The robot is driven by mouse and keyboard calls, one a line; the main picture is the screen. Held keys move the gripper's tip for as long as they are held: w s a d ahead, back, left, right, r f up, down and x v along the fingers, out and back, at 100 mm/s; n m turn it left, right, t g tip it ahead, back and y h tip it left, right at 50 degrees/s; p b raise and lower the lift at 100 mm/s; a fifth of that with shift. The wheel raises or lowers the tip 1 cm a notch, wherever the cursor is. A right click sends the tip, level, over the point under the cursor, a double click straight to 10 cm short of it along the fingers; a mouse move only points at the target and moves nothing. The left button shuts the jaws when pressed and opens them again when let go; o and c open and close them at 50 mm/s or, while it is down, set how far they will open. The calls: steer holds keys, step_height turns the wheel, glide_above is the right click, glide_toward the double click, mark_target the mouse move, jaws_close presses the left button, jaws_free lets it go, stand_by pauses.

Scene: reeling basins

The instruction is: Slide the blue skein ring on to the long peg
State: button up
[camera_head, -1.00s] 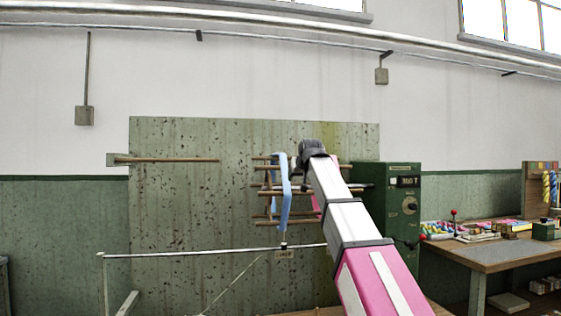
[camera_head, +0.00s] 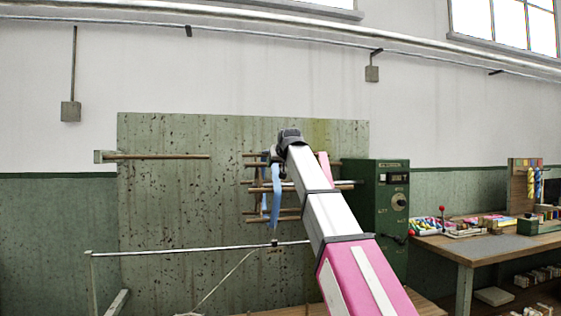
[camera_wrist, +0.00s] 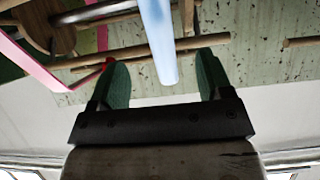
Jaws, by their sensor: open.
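The blue skein ring (camera_head: 273,195) hangs on the wooden reel frame (camera_head: 286,218) in front of the green board, partly hidden by my arm. In the wrist view, a blue strand of it (camera_wrist: 157,38) runs between my open fingers, with a gap on each side. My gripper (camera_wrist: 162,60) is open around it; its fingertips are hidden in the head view. The long peg (camera_head: 165,156) juts horizontally from a bracket at the board's left and looks bare. A peg, apparently the same one, shows at the wrist view's right edge (camera_wrist: 302,41).
A pink skein (camera_head: 324,166) hangs beside my arm, on the reel; it also shows in the wrist view (camera_wrist: 40,62). A green machine box (camera_head: 380,215) stands right of the reel. A metal rail (camera_head: 190,249) crosses below. The board between peg and reel is clear.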

mark_target(276, 170)
steer(key=shift+x, duration=3.95)
steer(key=c, duration=1.3)
steer(key=shift+o, duration=0.2)
